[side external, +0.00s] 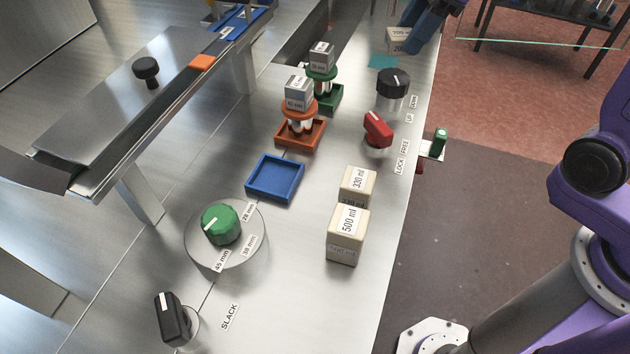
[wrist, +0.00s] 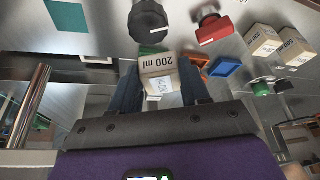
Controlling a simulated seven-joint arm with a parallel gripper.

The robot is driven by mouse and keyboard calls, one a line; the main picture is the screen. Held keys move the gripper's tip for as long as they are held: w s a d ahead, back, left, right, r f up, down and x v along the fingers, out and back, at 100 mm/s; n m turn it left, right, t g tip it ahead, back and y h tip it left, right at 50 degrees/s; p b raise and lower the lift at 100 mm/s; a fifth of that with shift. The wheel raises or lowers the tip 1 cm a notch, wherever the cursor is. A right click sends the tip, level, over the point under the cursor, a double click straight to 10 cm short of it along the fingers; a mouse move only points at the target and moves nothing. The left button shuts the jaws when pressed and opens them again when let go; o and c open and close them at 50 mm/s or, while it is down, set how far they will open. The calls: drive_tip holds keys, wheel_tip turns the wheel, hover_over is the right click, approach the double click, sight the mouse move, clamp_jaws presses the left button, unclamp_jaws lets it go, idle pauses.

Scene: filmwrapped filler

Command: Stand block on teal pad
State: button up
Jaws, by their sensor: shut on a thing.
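A cream block labelled 200 ml (wrist: 159,84) is between the blue fingers of my gripper (wrist: 160,92) in the wrist view. My gripper (side external: 420,28) is shut on it. In the side view the block (side external: 397,46) is at the top right, partly hidden by a blue finger. The teal pad (side external: 383,61) lies flat on the steel bench just in front of the block in that view, with its visible part bare. In the wrist view the pad (wrist: 65,15) is at the upper left, apart from the block. I cannot tell the block's height above the bench.
A black knob (side external: 393,88) and a red knob (side external: 377,130) stand near the pad along the bench's right side. Blocks labelled 330 ml (side external: 357,184) and 500 ml (side external: 346,240), a blue tray (side external: 275,198) and orange and green trays with stacked weights stand farther along.

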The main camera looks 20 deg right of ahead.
drive_tip(key=s+a+r+n+g, duration=0.1)
drive_tip(key=s+a+n+g, duration=0.2)
drive_tip(key=s+a+n, duration=0.85)
drive_tip(key=s+a+n+g, duration=0.1)
drive_tip(key=s+a, duration=0.1)
drive_tip(key=s, duration=0.8)
drive_tip(key=s+a+n+h, duration=0.1)
drive_tip(key=s+a, duration=0.2)
drive_tip(key=s, duration=0.7)
drive_tip(key=shift+s+f+g, duration=0.25)
drive_tip(key=shift+f+g, duration=0.05)
drive_tip(key=shift+g, duration=0.1)
drive_tip(key=shift+a, duration=0.2)
